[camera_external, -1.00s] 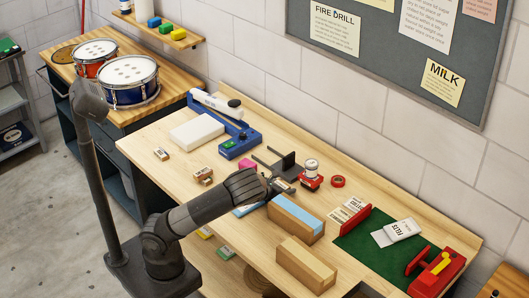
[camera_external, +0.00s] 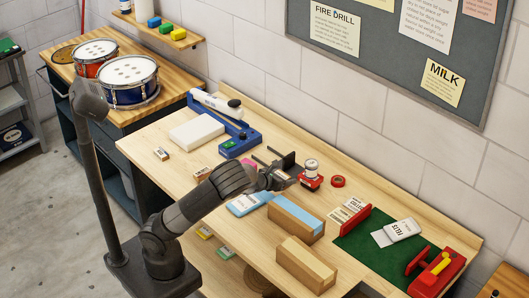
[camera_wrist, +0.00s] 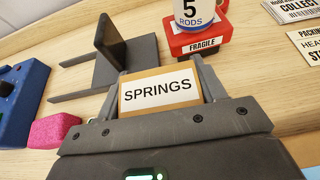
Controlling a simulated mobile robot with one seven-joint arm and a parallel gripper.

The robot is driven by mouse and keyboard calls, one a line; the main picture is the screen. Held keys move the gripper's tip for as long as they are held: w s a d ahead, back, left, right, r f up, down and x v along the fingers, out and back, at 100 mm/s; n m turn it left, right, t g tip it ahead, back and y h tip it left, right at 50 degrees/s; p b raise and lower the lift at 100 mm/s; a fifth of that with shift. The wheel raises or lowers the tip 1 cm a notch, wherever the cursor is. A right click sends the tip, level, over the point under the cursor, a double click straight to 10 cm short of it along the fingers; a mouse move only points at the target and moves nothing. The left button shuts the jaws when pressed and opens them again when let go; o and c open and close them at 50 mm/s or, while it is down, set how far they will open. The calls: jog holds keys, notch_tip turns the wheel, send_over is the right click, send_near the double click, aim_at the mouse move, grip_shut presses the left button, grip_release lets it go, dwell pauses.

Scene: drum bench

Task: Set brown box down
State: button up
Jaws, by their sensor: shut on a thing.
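My gripper (camera_wrist: 158,108) is shut on a small brown box (camera_wrist: 158,92) with a white label reading SPRINGS, and the box sits between the fingers in the wrist view. In the external view my gripper (camera_external: 278,180) is over the middle of the wooden bench, just in front of a dark grey bookend-like stand (camera_external: 287,161). The stand also shows just beyond the box in the wrist view (camera_wrist: 112,42). The box is hardly distinguishable in the external view. I cannot tell whether it touches the bench.
A pink block (camera_wrist: 52,130) and a blue tool (camera_wrist: 22,95) lie left.

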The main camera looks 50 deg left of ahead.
notch_tip(320, 180, up, 11)
jog(key=shift+d+r, duration=0.1)
jog(key=shift+w+r, duration=0.2)
jog(key=shift+w, duration=0.05)
jog(key=w+d+m+h, duration=0.1)
jog(key=w, duration=0.2)
jog(key=w+d+m+h, duration=0.1)
jog(key=w+d+h, duration=0.1)
jog(key=w, duration=0.1)
jog(key=w+d+r+m+g+h, duration=0.1)
jog(key=w+d+m, duration=0.1)
jog(key=w, duration=0.1)
jog(key=shift+d+r+h, duration=0.1)
jog(key=shift+h, duration=0.2)
jog(key=w+d+f+m+g+h, duration=0.2)
jog(key=w+m+g+h, duration=0.1)
jog(key=w+m+h, duration=0.25)
jog(key=m+g+h, duration=0.2)
jog(key=m+g, duration=0.2)
send_over(299, 154)
notch_tip(299, 154, down, 12)
jog(key=shift+w+r, duration=0.1)
jog(key=shift+r, duration=0.15)
jog(key=shift+a+f, duration=0.1)
jog(key=shift+f, duration=1.95)
